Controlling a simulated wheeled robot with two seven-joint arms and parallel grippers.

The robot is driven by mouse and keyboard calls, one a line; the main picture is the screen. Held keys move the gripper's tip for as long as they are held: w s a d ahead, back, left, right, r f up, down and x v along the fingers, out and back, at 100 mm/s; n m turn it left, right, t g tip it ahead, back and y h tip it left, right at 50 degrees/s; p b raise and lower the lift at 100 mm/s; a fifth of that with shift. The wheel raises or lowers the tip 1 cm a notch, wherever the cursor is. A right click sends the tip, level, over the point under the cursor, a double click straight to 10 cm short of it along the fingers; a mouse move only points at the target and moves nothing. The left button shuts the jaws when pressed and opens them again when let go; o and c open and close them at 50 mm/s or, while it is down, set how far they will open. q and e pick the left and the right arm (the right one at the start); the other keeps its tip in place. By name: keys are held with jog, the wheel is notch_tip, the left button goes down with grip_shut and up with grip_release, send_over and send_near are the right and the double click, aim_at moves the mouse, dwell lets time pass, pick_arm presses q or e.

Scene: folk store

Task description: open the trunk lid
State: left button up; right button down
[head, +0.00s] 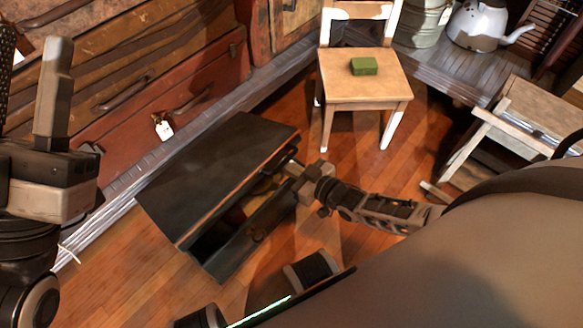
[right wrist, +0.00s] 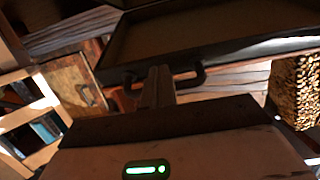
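The dark trunk (head: 238,255) stands on the wooden floor in the middle of the head view. Its black lid (head: 215,150) is partly raised, with a gap along the front showing a brownish inside. My right gripper (head: 291,168) is at the lid's raised front edge, near its right corner. In the right wrist view its fingers (right wrist: 158,82) are close together across the middle of the dark handle (right wrist: 190,83) on the lid's edge; the exact contact is hidden. My left gripper (head: 30,85) is at the far left, open and empty, away from the trunk.
A wooden chair (head: 365,85) with a green block (head: 364,66) stands at the back. A small stool (head: 535,108) is at right. Floor between chair and trunk is clear.

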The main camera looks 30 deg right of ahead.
aim_at(285, 160)
dwell(0.3)
jog(key=shift+w+a+r+p, duration=0.1)
jog(key=shift+w+r+p, duration=0.15)
jog(key=shift+r+p, duration=0.3)
jog(key=shift+w+a+r+p, duration=0.1)
jog(key=shift+w+r+p, duration=0.2)
jog(key=shift+r, duration=0.35)
jog(key=shift+s, duration=0.1)
jog(key=shift+w+a+r+p, duration=0.15)
jog(key=shift+w+r+p, duration=0.2)
jog(key=shift+r+p, duration=0.4)
jog(key=shift+w+a+r, duration=0.1)
jog(key=shift+w+r, duration=0.1)
jog(key=shift+r, duration=0.3)
jog(key=shift+w+a+r+p, duration=0.15)
jog(key=shift+w+r+p, duration=0.2)
jog(key=shift+r+p, duration=0.15)
jog(key=shift+w+a+r+p, duration=0.1)
jog(key=shift+w+r+p, duration=0.25)
jog(key=shift+r, duration=0.15)
jog(key=shift+s, duration=0.1)
